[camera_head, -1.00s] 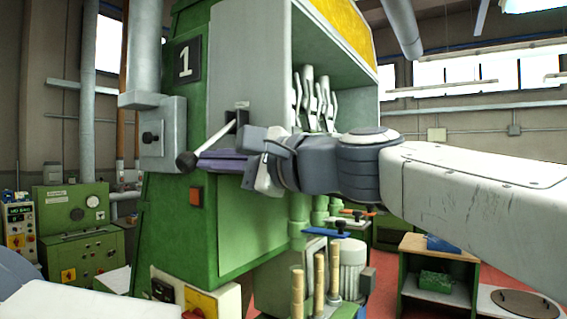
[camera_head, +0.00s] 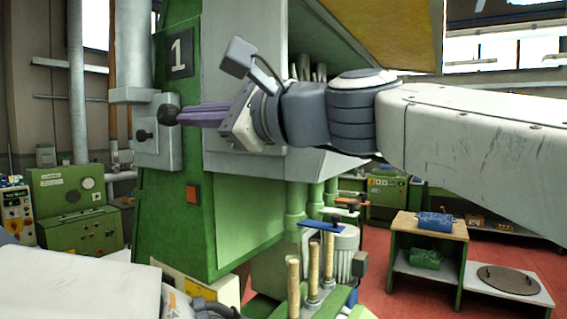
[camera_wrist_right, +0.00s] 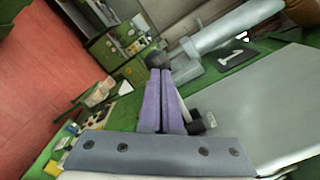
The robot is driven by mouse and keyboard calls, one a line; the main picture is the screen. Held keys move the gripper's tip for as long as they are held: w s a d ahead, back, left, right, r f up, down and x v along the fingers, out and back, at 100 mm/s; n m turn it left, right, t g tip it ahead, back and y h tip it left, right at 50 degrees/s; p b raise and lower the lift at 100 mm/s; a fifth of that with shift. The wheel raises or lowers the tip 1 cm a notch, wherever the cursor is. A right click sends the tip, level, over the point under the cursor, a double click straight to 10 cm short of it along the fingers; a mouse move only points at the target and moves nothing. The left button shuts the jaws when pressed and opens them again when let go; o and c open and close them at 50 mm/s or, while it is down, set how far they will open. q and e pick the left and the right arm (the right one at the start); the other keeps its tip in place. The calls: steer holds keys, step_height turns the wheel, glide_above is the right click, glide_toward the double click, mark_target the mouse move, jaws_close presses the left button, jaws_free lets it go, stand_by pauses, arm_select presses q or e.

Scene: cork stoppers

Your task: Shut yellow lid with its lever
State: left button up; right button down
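The lever has a black ball knob (camera_head: 168,113) on a thin rod at the front of the green machine; the knob also shows in the wrist view (camera_wrist_right: 157,60). My right gripper (camera_head: 182,115) has its purple fingers close together at the rod just behind the knob. In the wrist view the fingers (camera_wrist_right: 161,72) are nearly parallel with a thin gap, and the pale rod (camera_wrist_right: 183,108) comes out beside them toward a dark pivot. The yellow lid (camera_head: 385,30) slants at the top of the machine, over a dark opening; its upper part is cut off. My left gripper is out of view.
The grey bracket and pipe (camera_head: 157,137) stand close to the knob. A small bench (camera_head: 430,228) and open red floor lie to the right.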

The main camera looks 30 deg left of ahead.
steer(key=shift+w+r+p, duration=0.25)
steer(key=shift+r+p, duration=0.25)
steer(key=shift+r, duration=0.25)
steer(key=shift+w+r+p, duration=0.25)
steer(key=shift+r+p, duration=0.25)
steer(key=shift+r, duration=0.2)
steer(key=shift+w+r+p, duration=0.25)
steer(key=shift+r+p, duration=0.25)
steer(key=shift+r, duration=0.25)
steer(key=d+f+b, duration=0.2)
steer(key=d+b, duration=0.6)
steer(key=d, duration=0.5)
steer(key=shift+s+f, duration=0.2)
steer(key=shift+f, duration=0.2)
